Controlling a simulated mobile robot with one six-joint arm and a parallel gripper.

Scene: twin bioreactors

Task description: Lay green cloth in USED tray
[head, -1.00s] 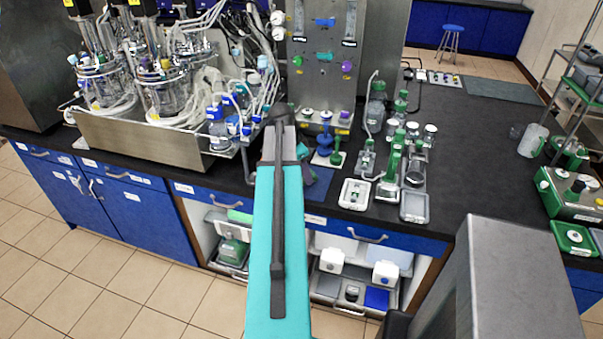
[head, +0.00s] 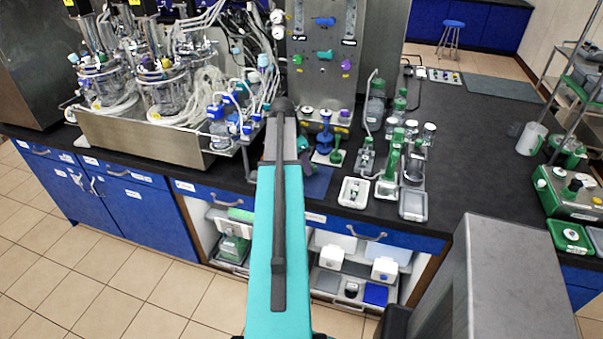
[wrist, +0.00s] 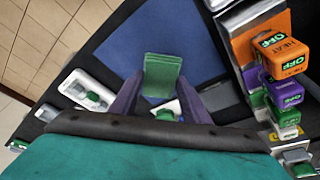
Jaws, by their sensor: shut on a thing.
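In the wrist view the green cloth (wrist: 163,68) shows as a small folded green piece between the two purple fingers of my gripper (wrist: 161,92). My gripper is shut on it and holds it over a blue mat (wrist: 118,48) on the dark bench. In the head view my teal arm reaches over the bench edge and largely hides the gripper. I cannot make out a USED label, so I cannot tell which tray it is. Two small pale trays stand on the bench, one left (head: 354,192) and one right (head: 413,205).
Green-capped bottles and fittings (head: 390,165) stand behind the pale trays. A steel panel (head: 322,60) with coloured knobs rises behind the mat. Glass bioreactors (head: 165,90) fill the left. In the wrist view, orange and purple labelled blocks (wrist: 278,52) stand close on the right.

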